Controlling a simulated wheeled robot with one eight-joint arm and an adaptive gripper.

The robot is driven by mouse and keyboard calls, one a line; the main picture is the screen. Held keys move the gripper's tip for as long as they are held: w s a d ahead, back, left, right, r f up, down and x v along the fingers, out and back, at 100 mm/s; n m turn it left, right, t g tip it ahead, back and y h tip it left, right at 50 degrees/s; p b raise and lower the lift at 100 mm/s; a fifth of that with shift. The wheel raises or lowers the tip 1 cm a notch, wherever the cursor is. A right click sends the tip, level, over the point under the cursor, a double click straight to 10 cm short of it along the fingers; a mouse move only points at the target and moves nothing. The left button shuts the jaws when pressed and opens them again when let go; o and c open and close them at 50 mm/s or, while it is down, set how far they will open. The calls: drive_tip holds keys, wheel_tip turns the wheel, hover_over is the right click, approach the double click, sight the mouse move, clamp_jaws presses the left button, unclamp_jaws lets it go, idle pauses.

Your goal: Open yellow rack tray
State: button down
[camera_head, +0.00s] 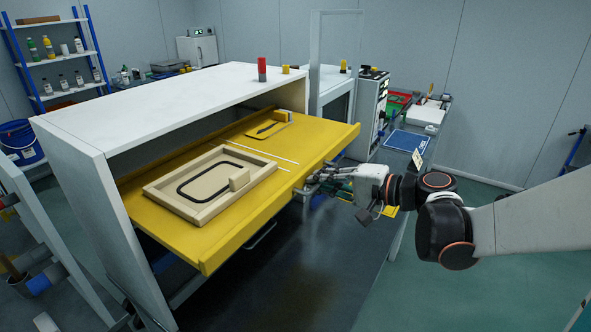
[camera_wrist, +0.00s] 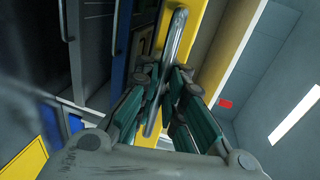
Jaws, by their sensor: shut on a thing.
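The yellow rack tray (camera_head: 225,232) is slid well out of the white rack (camera_head: 175,100) in the head view. A shallow beige box (camera_head: 180,205) with a dark loop and a small block lies on it. A small yellow item (camera_head: 268,126) lies farther back on the tray. My gripper (camera_head: 312,180) is at the tray's front edge, right of its middle. In the wrist view, my gripper (camera_wrist: 155,100) is shut on a metal bar handle (camera_wrist: 172,50) that runs along the yellow front. The handle is mostly hidden by my gripper in the head view.
A workbench (camera_head: 408,150) with a blue mat, a green and red bin and a grey device stands behind my arm. Shelves (camera_head: 60,60) with bottles stand at the back left. The dark floor (camera_head: 300,265) in front of the tray looks clear.

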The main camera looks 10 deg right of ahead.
drive_tip(key=shift+f+v, duration=0.25)
drive_tip(key=shift+v, duration=0.95)
drive_tip(key=shift+f+v, duration=0.25)
drive_tip(key=shift+v, duration=0.95)
drive_tip(key=shift+d, duration=0.1)
drive_tip(key=c, duration=2)
unclamp_jaws()
drive_tip(key=shift+s, duration=0.1)
drive_tip(key=v, duration=0.7)
drive_tip(key=shift+s+d, duration=0.15)
drive_tip(key=shift+d, duration=0.05)
drive_tip(key=shift+a, duration=0.1)
